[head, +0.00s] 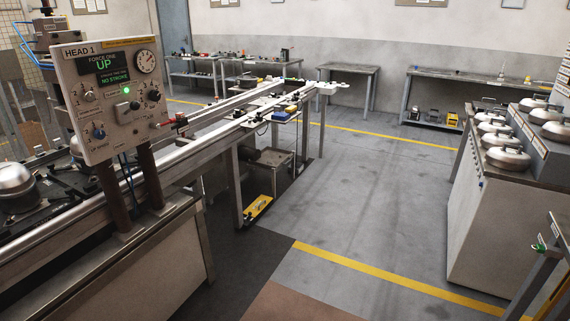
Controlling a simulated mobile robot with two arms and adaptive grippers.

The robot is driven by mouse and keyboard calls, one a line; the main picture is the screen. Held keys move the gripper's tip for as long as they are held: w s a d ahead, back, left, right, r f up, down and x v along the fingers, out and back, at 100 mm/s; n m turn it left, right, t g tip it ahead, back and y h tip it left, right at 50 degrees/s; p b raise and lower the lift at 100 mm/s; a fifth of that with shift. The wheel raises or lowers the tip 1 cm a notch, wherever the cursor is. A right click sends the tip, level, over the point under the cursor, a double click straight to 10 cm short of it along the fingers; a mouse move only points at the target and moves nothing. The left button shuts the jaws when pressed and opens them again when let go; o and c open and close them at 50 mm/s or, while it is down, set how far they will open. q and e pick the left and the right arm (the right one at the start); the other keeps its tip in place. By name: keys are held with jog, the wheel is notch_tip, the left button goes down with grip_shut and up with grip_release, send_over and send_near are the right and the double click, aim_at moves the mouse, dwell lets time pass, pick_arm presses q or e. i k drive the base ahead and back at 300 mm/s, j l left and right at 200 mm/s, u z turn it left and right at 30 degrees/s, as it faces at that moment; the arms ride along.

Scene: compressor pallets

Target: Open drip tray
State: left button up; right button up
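No part is clearly recognisable as the drip tray. A grey metal tray-like box (270,157) sits low beneath the conveyor line, partly hidden by the frame legs; I cannot tell whether it is the drip tray, or whether it is open or shut. Neither of my grippers shows in the head view.
A control panel (108,100) marked HEAD 1, reading UP and NO STROKE, stands by the conveyor (190,135) at left. A yellow floor unit (258,209) lies by a leg. A cabinet (490,215) with several domed lids stands right. The middle floor (360,200) is clear.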

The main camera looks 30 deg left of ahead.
aim_at(272, 154)
jog(key=i+j+u, duration=0.2)
jog(key=i, duration=0.45)
jog(key=i+u, duration=0.25)
jog(key=i, duration=1.7)
jog(key=i+u, duration=0.2)
jog(key=i, duration=0.3)
jog(key=i+l+u, duration=0.2)
jog(key=i, duration=0.25)
jog(key=i+l+u, duration=0.2)
jog(key=i, duration=0.3)
jog(key=i+l+u, duration=0.2)
jog(key=i, duration=0.25)
jog(key=l, duration=0.1)
